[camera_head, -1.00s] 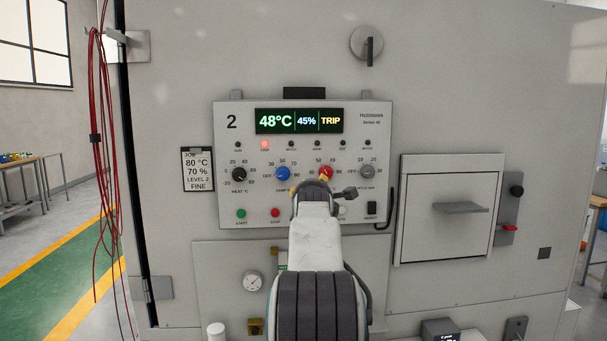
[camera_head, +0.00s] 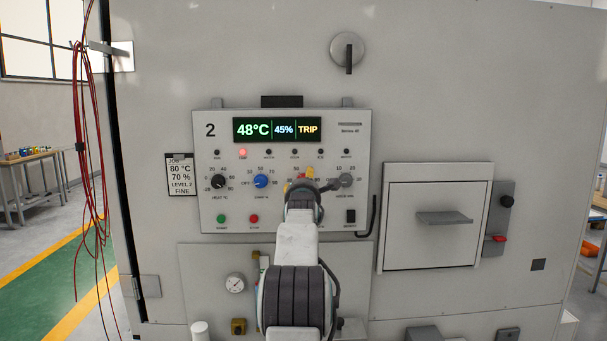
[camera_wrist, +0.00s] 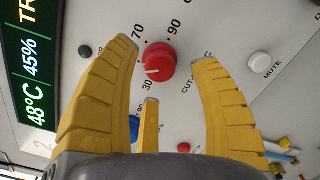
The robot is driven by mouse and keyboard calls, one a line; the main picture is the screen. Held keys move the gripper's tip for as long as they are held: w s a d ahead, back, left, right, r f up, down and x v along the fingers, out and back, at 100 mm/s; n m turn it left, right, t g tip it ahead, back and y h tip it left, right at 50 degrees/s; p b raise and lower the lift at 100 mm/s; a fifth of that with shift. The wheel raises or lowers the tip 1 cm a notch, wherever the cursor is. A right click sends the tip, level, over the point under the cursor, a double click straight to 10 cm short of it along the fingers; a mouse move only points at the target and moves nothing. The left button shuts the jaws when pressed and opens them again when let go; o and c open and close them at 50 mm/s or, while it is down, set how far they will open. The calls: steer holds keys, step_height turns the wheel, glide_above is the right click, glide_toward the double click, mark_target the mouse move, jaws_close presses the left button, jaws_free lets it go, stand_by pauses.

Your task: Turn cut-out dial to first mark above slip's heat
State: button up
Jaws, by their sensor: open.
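The red cut-out dial (camera_wrist: 160,60) lies between the fingers of my gripper (camera_wrist: 165,52) in the wrist view, with clear gaps on both sides. The gripper is open, and I see no finger touching the dial. Its white pointer line aims left, near the 30 mark. Marks 30, 70 and 90 show; the mark between 30 and 70 is hidden by a finger. In the head view my gripper (camera_head: 304,178) covers most of the dial. The slip (camera_head: 181,176) left of the panel reads 80 °C, 70 %, Level 2, Fine.
The display (camera_head: 277,129) reads 48°C, 45%, TRIP, with a red lamp (camera_head: 243,154) lit below. A mute button (camera_wrist: 260,62) is near the right finger. A handled door (camera_head: 432,200) stands right of the panel.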

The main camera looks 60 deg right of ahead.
steer(key=p+x, duration=0.3)
steer(key=shift+o, duration=0.2)
stand_by(0.5)
jaws_close()
stand_by(0.4)
